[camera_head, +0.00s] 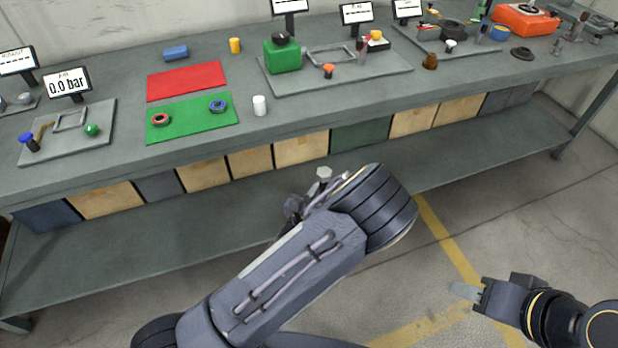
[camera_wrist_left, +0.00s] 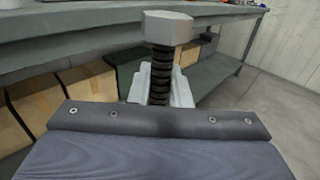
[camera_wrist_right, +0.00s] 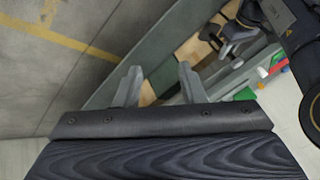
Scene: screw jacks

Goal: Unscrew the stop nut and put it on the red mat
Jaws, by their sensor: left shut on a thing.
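My left gripper (camera_wrist_left: 160,92) is shut on a hex-headed bolt (camera_wrist_left: 163,60) with a pale grey head and a dark threaded shank. The bolt stands head up in the left wrist view, its lower end hidden. In the head view the bolt's head (camera_head: 324,173) shows in front of the bench, above the lower shelf. No separate stop nut can be made out on the visible shank. The red mat (camera_head: 187,81) lies bare on the bench at the left. My right gripper (camera_wrist_right: 157,83) is open and empty, off to the right over the floor (camera_head: 467,290).
A green mat (camera_head: 190,130) in front of the red one bears a red ring (camera_head: 160,119) and a blue ring (camera_head: 217,105). Several grey trays hold other items.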

